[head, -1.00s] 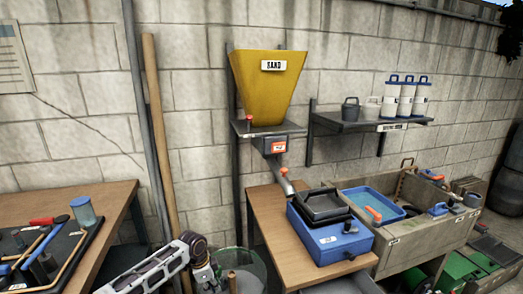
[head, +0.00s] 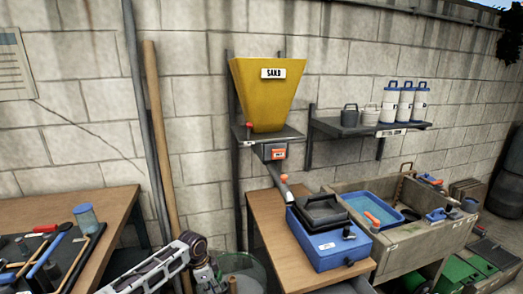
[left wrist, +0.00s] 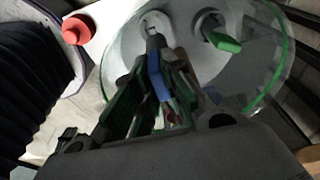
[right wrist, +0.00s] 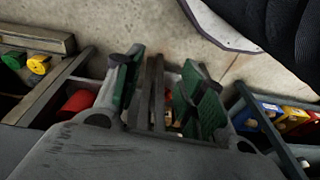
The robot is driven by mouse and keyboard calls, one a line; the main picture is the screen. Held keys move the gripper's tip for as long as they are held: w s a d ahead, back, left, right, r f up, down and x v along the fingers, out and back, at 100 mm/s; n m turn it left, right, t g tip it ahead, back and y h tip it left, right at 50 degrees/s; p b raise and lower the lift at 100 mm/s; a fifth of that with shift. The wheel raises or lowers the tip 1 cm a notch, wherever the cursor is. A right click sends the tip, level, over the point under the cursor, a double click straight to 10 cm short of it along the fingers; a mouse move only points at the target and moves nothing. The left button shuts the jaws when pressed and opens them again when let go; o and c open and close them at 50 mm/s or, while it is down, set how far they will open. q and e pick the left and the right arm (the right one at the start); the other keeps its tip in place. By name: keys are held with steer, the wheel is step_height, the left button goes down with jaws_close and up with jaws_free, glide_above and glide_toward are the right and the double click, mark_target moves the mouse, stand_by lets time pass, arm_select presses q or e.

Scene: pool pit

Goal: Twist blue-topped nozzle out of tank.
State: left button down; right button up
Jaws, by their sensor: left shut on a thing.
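The blue-topped nozzle (left wrist: 158,84) stands in the white top of the clear round tank (left wrist: 274,82), whose rim is green. My left gripper (left wrist: 160,72) is shut on its blue top, one green pad on each side. The nozzle's lower part meets a round fitting in the tank top; I cannot tell if it is loose. In the head view the tank (head: 243,265) shows partly at the bottom, behind my left arm. My right gripper (right wrist: 160,68) is open and empty, away from the tank.
A green-topped nozzle (left wrist: 224,40) stands beside the blue one. A red knob (left wrist: 78,29) lies to the left. A wooden table (head: 262,208) with a blue box (head: 328,250) stands right of the tank. A tool bench (head: 118,204) is at the left.

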arm_select(q)
steer(key=shift+r+p, duration=5.05)
steer(key=shift+r, duration=0.1)
